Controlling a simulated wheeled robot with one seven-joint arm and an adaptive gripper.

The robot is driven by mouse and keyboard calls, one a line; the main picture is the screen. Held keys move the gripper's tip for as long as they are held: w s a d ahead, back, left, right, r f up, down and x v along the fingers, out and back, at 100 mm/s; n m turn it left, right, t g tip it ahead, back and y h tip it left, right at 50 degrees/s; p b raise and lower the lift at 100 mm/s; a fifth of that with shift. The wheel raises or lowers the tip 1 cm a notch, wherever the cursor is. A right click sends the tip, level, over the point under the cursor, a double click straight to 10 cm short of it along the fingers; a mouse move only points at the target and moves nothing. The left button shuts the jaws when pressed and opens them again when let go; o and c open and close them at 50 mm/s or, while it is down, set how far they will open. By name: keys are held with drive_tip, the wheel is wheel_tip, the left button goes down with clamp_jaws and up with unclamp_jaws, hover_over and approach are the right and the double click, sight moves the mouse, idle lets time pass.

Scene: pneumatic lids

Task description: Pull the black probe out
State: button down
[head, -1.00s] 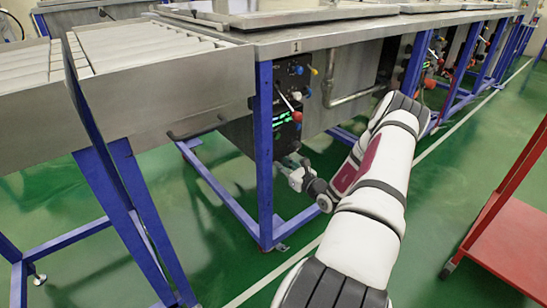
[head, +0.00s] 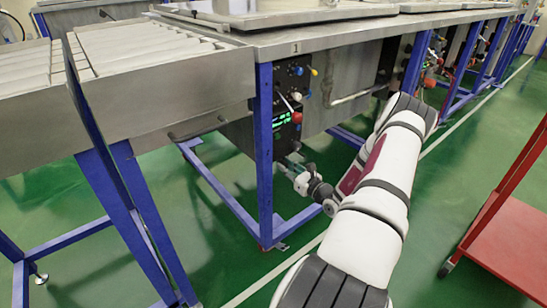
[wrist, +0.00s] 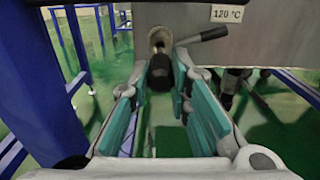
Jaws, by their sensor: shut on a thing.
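In the wrist view the black probe (wrist: 160,72) sits between the tips of my gripper's (wrist: 162,82) teal-padded fingers, which are shut on it. A pale round metal fitting (wrist: 160,40) shows directly behind the probe. I cannot tell how far the probe is in the fitting. In the head view my gripper (head: 286,163) is low beside the blue table leg, below the control panel (head: 290,105). The probe is too small to make out there.
A black-gripped lever (wrist: 205,34) extends right of the fitting, under a "120 °C" label (wrist: 227,14). Another dark fitting (wrist: 232,85) hangs at right. A blue leg (head: 265,150) stands close left of my gripper. A red cart (head: 510,240) stands at right; green floor lies between.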

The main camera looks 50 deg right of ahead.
drive_tip(key=shift+s+a, duration=0.1)
drive_tip(key=shift+s, duration=0.25)
drive_tip(key=shift+r, duration=0.15)
